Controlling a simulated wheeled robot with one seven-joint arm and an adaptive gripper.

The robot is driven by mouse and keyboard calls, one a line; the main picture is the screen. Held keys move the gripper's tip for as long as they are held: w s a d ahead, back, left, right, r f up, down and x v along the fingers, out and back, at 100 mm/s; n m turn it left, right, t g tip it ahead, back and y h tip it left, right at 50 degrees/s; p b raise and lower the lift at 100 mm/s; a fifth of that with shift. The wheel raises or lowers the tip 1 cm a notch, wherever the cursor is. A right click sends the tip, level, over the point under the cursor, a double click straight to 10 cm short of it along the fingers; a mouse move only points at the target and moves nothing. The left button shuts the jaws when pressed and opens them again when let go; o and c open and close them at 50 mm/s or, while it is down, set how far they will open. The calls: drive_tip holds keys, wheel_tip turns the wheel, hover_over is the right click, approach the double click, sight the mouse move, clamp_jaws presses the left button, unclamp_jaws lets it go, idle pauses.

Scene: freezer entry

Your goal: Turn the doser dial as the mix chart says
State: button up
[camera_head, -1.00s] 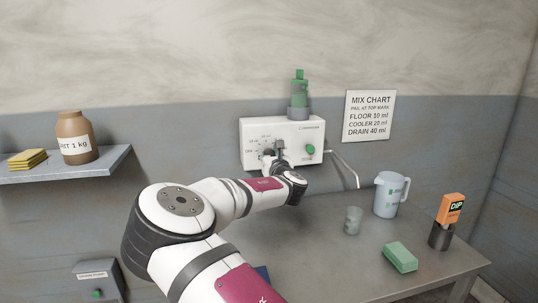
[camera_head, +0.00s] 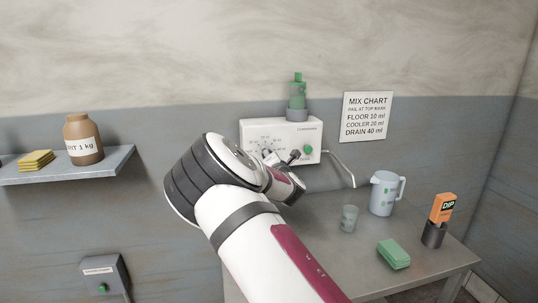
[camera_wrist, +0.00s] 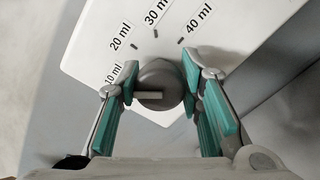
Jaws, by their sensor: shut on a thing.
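The white doser box (camera_head: 300,135) hangs on the wall with a green bottle (camera_head: 298,92) on top and a green button (camera_head: 308,150). My gripper (camera_wrist: 162,78) has a teal-padded finger on each side of the grey dial (camera_wrist: 160,75) and is shut on it. In the wrist view the dial's pale pointer bar lies level, toward the left, below the 10 ml label; a finger covers the area beside it. The scale reads 10, 20, 30 and 40 ml. The mix chart (camera_head: 367,117) reads: pail at top mark, floor 10 ml, cooler 20 ml, drain 40 ml.
A spout pipe (camera_head: 345,168) runs from the doser over the grey table (camera_head: 330,240). On the table stand a clear cup (camera_head: 349,218), a jug (camera_head: 382,195), a green sponge (camera_head: 393,253) and an orange DIP pack (camera_head: 442,208) in a dark holder. A shelf (camera_head: 115,165) is left.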

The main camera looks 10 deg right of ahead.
drive_tip(key=m, duration=0.3)
drive_tip(key=shift+d+m, duration=0.15)
drive_tip(key=shift+m, duration=0.25)
drive_tip(key=m, duration=0.3)
drive_tip(key=shift+m, duration=0.3)
drive_tip(key=m, duration=0.3)
drive_tip(key=shift+f+m, duration=0.1)
drive_tip(key=shift+m, duration=0.3)
drive_tip(key=m+b, duration=0.1)
drive_tip(key=m, duration=0.2)
drive_tip(key=shift+f, duration=0.1)
drive_tip(key=m+b, duration=0.2)
drive_tip(key=m, duration=0.3)
drive_tip(key=shift+f, duration=0.15)
drive_tip(key=m+b, duration=0.1)
drive_tip(key=m, duration=0.3)
drive_tip(key=m+b, duration=0.1)
drive_tip(key=m, duration=0.1)
drive_tip(key=shift+a+b, duration=0.25)
drive_tip(key=shift+b, duration=0.1)
